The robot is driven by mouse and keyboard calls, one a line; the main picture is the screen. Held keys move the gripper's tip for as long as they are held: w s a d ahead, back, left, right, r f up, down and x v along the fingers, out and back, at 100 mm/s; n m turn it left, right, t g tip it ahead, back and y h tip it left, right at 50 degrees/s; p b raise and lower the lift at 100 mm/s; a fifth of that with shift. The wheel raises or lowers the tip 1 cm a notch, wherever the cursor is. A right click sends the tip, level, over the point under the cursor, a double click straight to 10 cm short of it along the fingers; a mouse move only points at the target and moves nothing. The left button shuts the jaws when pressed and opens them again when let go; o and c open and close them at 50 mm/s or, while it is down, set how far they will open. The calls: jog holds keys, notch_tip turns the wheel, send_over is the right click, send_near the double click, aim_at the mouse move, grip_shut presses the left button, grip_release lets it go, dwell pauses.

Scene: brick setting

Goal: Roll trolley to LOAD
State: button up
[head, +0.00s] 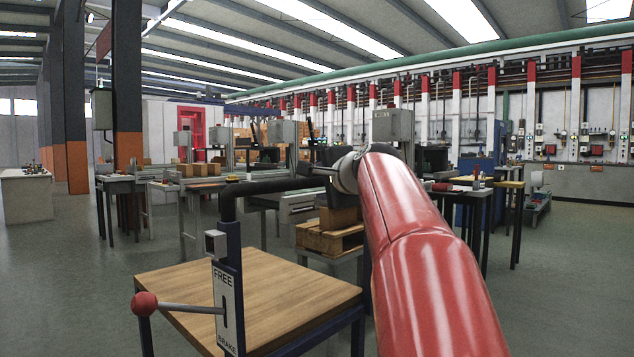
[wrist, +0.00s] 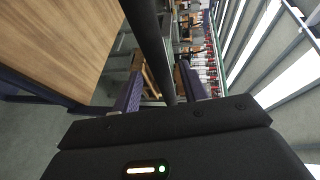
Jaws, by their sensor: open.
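The trolley has a wooden top (head: 250,290) and a dark blue frame, and stands in front of me. Its black handle bar (head: 270,186) runs across above the top. A plate reading FREE above and BRAKE below (head: 226,322) is on the near post. A lever with a red knob (head: 144,304) sticks out left from it; I cannot tell which setting it is at. My gripper (head: 318,176) is at the right part of the bar. In the wrist view the bar (wrist: 150,40) passes between the open fingers (wrist: 160,92), not visibly gripped. No LOAD marking is readable.
A pallet with boxes (head: 330,240) stands close behind the trolley. Workbenches (head: 200,185) line the middle distance. A dark and orange column (head: 127,90) and a white counter (head: 26,195) are at left. Open floor (head: 60,270) lies left of the trolley.

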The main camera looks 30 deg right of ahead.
aim_at(319, 182)
jog(key=shift+w+f, duration=0.15)
jog(key=shift+w, duration=0.7)
jog(key=shift+w+f, duration=0.15)
jog(key=shift+w, duration=0.65)
jog(key=shift+c, duration=0.2)
grip_shut()
